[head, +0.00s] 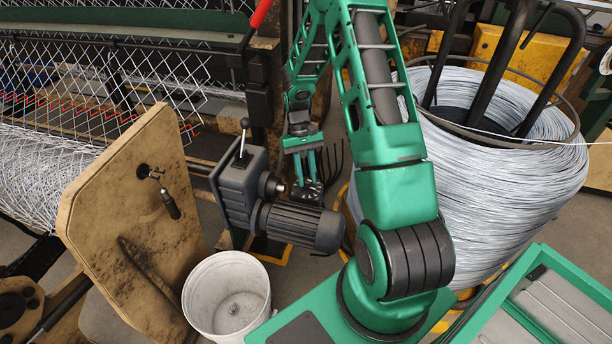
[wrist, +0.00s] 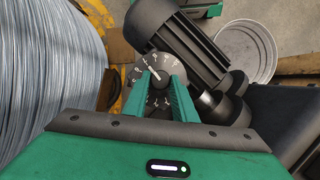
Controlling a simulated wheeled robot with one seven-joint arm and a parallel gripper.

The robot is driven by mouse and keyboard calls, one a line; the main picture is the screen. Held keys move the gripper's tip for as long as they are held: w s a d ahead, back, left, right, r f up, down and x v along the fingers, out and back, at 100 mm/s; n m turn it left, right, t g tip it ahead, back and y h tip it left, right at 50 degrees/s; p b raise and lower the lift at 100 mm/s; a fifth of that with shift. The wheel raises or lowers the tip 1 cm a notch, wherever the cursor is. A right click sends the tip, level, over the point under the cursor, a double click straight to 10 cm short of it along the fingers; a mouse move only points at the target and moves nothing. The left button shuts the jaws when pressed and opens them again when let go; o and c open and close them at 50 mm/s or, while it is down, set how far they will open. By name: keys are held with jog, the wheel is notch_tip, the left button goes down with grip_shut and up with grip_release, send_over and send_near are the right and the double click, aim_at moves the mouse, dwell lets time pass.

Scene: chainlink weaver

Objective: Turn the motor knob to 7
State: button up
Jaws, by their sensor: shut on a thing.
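The motor knob (wrist: 153,73) is a round dark dial with white markings and a white pointer line. In the wrist view the pointer slants toward the upper left; the numerals are too small to read surely. My gripper (wrist: 159,86) has its two green fingers on either side of the knob's middle, shut on it; the fingers hide part of the dial.
A gear housing (head: 240,187) with an upright lever (head: 243,135) adjoins the motor on the left. A white bucket (head: 226,295) stands below. A worn tan panel (head: 125,215) is at left, and a large wire coil (head: 490,170) stands close on the right.

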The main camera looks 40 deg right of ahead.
jog(key=shift+w+d, duration=0.1)
jog(key=shift+w, duration=0.1)
jog(key=o, duration=0.9)
jog(key=shift+o, duration=0.7)
jog(key=shift+s, duration=0.1)
jog(key=v, duration=1.1)
